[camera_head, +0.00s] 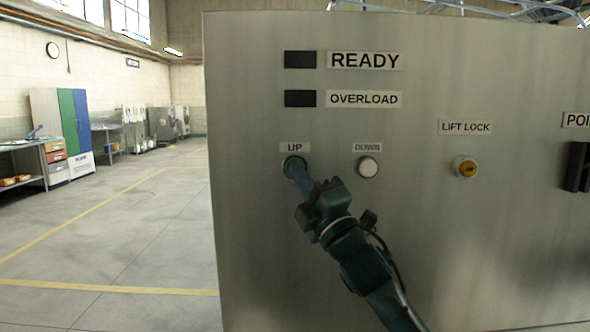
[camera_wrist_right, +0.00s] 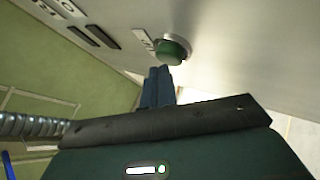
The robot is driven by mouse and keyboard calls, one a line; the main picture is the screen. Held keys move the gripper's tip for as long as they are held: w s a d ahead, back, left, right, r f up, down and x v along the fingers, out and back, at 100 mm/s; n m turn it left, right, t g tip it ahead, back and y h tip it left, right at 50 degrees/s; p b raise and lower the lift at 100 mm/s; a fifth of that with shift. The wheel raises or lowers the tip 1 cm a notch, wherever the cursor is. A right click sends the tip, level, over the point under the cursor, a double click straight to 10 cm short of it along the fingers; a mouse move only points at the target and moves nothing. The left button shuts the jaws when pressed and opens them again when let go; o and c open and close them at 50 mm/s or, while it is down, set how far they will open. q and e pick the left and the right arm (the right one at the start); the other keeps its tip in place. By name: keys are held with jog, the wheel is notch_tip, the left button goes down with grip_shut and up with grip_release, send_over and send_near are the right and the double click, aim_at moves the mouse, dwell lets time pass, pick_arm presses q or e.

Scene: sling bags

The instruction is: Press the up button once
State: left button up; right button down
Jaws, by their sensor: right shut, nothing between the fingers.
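The green up button (camera_head: 293,163) sits under the "UP" label on the steel panel (camera_head: 420,230). Its lower part is hidden behind my fingertips in the head view. In the right wrist view the green button (camera_wrist_right: 173,50) stands out from its metal ring, just beyond my fingertips. My right gripper (camera_head: 299,175) is shut and empty, its blue-grey fingers pointing at the button. In the right wrist view the closed fingertips (camera_wrist_right: 158,73) are very near the button's underside; I cannot tell whether they touch. My left gripper is not in view.
The white down button (camera_head: 367,167) is just right of the up button. Farther right are the yellow lift lock knob (camera_head: 466,167) and a black switch (camera_head: 577,167). The dark ready (camera_head: 300,59) and overload (camera_head: 300,98) windows are above. Open floor lies left.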

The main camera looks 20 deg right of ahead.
jog(key=shift+w+d, duration=0.15)
jog(key=shift+w, duration=0.3)
dwell(0.3)
jog(key=shift+s, duration=0.2)
jog(key=shift+s+a, duration=0.25)
jog(key=shift+s, duration=0.45)
jog(key=s, duration=0.2)
jog(key=s+a, duration=0.1)
jog(key=s, duration=0.1)
jog(key=shift+s+a+p, duration=0.2)
jog(key=shift+s+p, duration=0.2)
dwell(0.5)
